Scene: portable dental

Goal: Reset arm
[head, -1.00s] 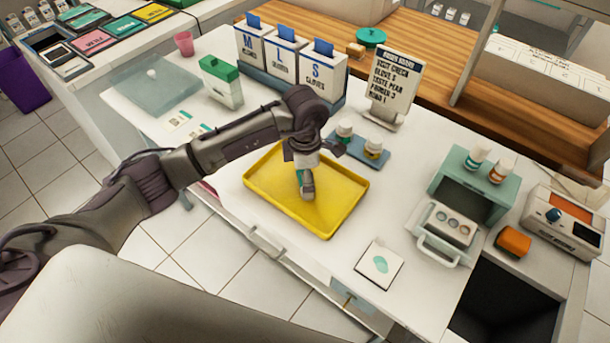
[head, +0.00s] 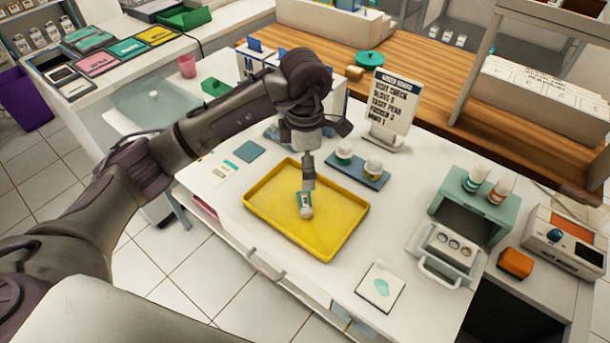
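My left arm comes in from the left and reaches over the yellow tray (head: 263,224) on the white counter. My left gripper (head: 308,185) points down above the tray; its fingers appear nearly edge-on, so its opening is unclear. A small white and teal bottle (head: 305,206) lies in the tray just below the fingertip in the picture. Whether the two touch is not clear. My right gripper is not in view.
Two small jars on a blue-grey tray (head: 372,180) stand right behind the yellow tray. A sign (head: 391,103), a green unit (head: 468,205) and a white card (head: 380,288) are to the right. My arm partly hides the glove boxes (head: 255,62).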

